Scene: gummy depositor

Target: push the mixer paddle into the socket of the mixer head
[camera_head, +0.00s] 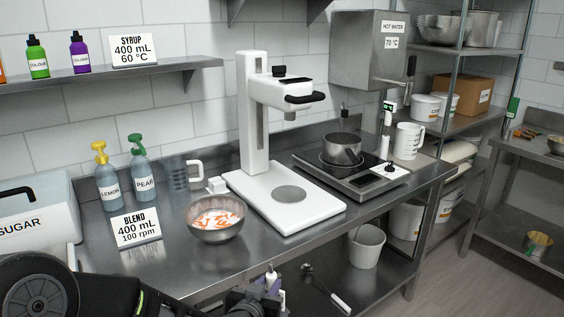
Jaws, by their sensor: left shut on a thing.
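The white mixer stands on the steel counter, with a tall column and a mixer head (282,92) carrying a black handle. The head's underside shows a short grey stub (290,116); the socket opening itself cannot be made out. My left gripper (268,284) is low at the bottom edge, in front of the counter and well below the head. My right gripper does not show.
A steel bowl (233,236) with orange-white contents stands left of the white mixer base (325,209). A pot (342,150) sits on the hot plate to the right. Bottles (107,188) and a BLEND card (136,225) are at left. The air before the mixer is free.

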